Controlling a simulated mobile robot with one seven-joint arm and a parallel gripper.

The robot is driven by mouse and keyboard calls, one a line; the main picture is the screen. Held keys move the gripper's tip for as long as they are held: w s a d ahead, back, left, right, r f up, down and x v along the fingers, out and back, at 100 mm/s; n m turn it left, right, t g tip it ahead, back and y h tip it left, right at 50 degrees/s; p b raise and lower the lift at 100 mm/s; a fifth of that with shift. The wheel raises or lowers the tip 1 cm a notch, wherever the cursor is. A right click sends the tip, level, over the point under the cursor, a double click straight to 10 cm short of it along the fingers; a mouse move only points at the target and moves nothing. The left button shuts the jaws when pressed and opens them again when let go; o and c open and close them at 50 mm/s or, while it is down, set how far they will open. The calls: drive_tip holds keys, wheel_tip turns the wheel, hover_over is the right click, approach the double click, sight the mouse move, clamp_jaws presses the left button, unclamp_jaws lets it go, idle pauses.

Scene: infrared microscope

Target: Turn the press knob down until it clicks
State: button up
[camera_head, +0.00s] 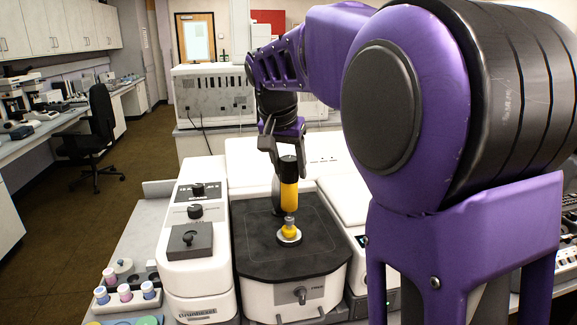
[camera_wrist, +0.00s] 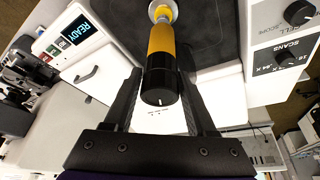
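The press knob is a black cylinder with a pale index mark. It stands upright at the top of a yellow press column (camera_head: 289,197), seen in the head view as a dark cap (camera_head: 288,167) and in the wrist view as the nearest black end (camera_wrist: 160,88). My gripper (camera_head: 284,150) is at the knob from above. In the wrist view, my gripper's dark fingers (camera_wrist: 159,85) are spread on either side of the knob. I cannot tell whether either finger touches it.
The black stage pad (camera_head: 258,258) lies below. A white control unit with knobs (camera_head: 196,211) stands left, and a READY display (camera_wrist: 75,30) shows in the wrist view. Several small jars (camera_head: 125,293) sit in a rack at front left.

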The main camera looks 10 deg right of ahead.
clamp_jaws()
drive_tip(key=shift+a+r+m+h+p, duration=0.1)
drive_tip(key=shift+m+h+p, duration=0.4)
drive_tip(key=shift+m, duration=0.6)
drive_tip(key=m+g+p, duration=0.1)
drive_tip(key=m, duration=0.2)
drive_tip(key=shift+m+h, duration=0.3)
drive_tip(key=shift+o, duration=2.4)
unclamp_jaws()
drive_tip(key=p+v, duration=0.1)
drive_tip(key=v, duration=1.6)
drive_tip(key=shift+w+r+p, duration=0.2)
drive_tip(key=shift+w+p, duration=0.05)
drive_tip(key=shift+p, duration=0.15)
